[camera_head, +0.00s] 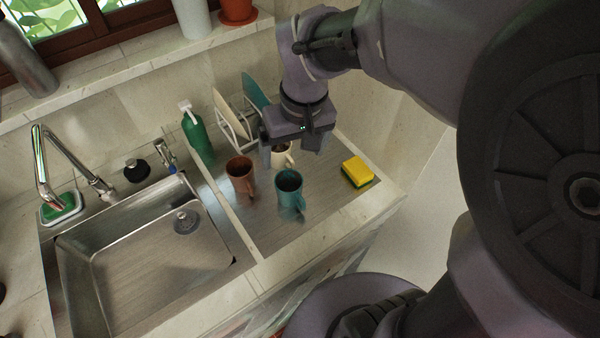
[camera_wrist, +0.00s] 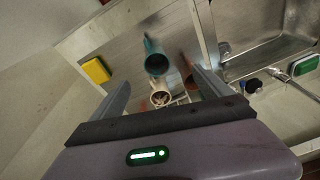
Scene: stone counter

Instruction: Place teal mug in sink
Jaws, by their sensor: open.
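The teal mug (camera_head: 289,188) stands upright on the metal drainboard, in front of my gripper in the head view. It also shows in the wrist view (camera_wrist: 156,62), beyond the cream mug. My gripper (camera_head: 294,148) is open and points down above the cream mug (camera_head: 281,157), which also shows between the fingers in the wrist view (camera_wrist: 160,96). The fingers hold nothing. A brown mug (camera_head: 239,178) stands left of the teal mug. The sink (camera_head: 150,255) is an empty metal basin to the left of the drainboard, with a drain near its back right.
A yellow sponge (camera_head: 357,171) lies right of the mugs. A green soap bottle (camera_head: 197,137) and a dish rack with plates (camera_head: 232,120) stand at the back. The faucet (camera_head: 58,160) rises behind the sink. The drainboard's front strip is clear.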

